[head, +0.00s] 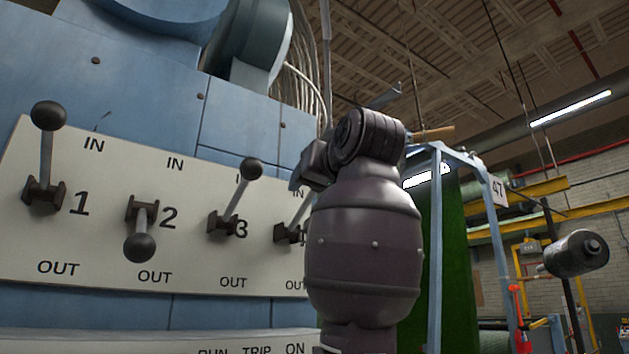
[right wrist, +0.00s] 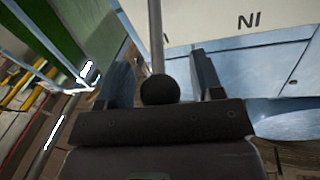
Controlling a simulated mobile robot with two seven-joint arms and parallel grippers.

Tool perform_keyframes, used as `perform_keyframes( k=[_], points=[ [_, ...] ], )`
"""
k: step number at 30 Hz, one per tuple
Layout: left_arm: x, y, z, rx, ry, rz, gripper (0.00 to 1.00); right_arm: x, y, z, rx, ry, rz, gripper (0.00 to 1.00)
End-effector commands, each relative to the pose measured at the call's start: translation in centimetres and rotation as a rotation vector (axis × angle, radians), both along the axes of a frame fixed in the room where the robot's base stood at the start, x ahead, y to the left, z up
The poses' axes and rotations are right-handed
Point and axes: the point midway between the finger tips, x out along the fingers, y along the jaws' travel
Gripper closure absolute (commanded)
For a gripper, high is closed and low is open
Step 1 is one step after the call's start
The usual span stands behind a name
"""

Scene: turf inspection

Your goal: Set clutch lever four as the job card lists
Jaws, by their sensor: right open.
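Clutch lever four (head: 297,212) stands at the right end of a white panel (head: 100,215), its shaft slanting up and right toward IN. My right arm hides its knob and part of its number in the head view. The right wrist view, upside down, shows a black ball knob (right wrist: 160,90) on a pale shaft. My right gripper (right wrist: 160,75) is open, with one finger on each side of the knob and gaps between. In the head view the right gripper (head: 310,165) is at lever four's upper end. My left gripper and the job card are not in view.
Lever one (head: 47,150) and lever three (head: 236,200) point up toward IN. Lever two (head: 141,225) points down toward OUT. A blue machine housing (head: 150,100) surrounds the panel. A blue frame (head: 435,250) with green turf (head: 457,250) stands at right.

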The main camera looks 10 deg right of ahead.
Motion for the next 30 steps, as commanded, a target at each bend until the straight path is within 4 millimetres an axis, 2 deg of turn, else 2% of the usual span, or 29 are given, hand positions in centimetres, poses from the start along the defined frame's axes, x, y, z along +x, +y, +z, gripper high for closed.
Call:
perform_keyframes(
  k=[10,22,30],
  points=[
    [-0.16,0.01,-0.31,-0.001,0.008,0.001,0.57,0.37,0.08,-0.06,0.0,0.001,0.0,0.4],
    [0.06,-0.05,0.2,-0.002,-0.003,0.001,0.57,0.34,0.06,-0.04,0.0,0.0,0.0,0.99],
    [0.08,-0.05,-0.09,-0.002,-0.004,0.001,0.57,0.22,0.01,-0.26,0.006,-0.013,-0.001,1.0]
  ],
)
